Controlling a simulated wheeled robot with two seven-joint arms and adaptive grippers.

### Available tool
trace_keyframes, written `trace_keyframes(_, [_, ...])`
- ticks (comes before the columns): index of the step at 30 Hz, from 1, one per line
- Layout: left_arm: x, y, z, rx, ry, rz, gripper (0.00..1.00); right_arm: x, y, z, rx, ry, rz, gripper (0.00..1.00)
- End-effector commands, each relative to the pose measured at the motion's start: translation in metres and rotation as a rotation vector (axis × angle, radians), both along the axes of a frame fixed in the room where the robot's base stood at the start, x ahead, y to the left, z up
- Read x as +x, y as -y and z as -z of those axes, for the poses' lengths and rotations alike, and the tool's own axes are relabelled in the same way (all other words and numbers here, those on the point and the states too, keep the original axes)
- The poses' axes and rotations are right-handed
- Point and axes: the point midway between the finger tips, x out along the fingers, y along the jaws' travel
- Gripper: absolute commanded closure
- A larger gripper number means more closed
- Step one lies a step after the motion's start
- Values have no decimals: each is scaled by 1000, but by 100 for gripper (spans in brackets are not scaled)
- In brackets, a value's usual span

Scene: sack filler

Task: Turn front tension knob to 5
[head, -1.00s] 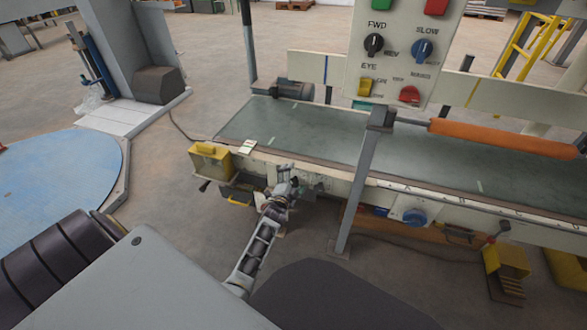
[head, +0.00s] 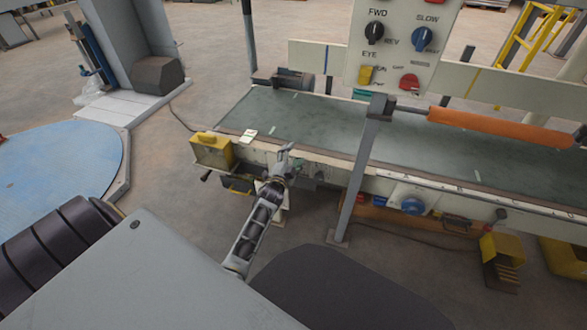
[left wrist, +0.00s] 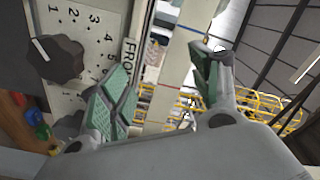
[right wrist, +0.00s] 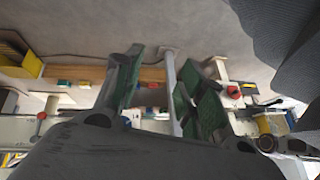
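The front tension knob (left wrist: 55,58) is dark grey and sits on a pale dial plate (left wrist: 95,20) in the left wrist view. I cannot tell which number the knob points to. My left gripper (left wrist: 165,82) is open and empty, its left green-padded finger just right of the knob and apart from it. In the head view the left gripper (head: 287,157) is at the conveyor's near side. My right gripper (right wrist: 165,90) is open and empty in its wrist view.
The conveyor belt (head: 320,130) runs across the head view. A grey post (head: 357,175) stands right of my left gripper, and a yellow box (head: 212,152) is to its left. A control panel (head: 400,45) is behind. A blue knob (head: 412,205) is farther right.

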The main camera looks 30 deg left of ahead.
Motion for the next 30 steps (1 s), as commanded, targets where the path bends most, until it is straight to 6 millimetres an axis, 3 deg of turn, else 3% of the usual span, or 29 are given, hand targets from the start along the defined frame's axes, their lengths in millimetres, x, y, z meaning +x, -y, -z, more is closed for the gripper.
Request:
trace_keyframes(8, [-10, 10, 4, -349, 102, 49, 37, 1, -1, 6, 9, 10, 3, 60])
trace_keyframes(30, [-48, 33, 22, -1517, 353, 172, 37, 1, -4, 27, 35, 32, 14, 60])
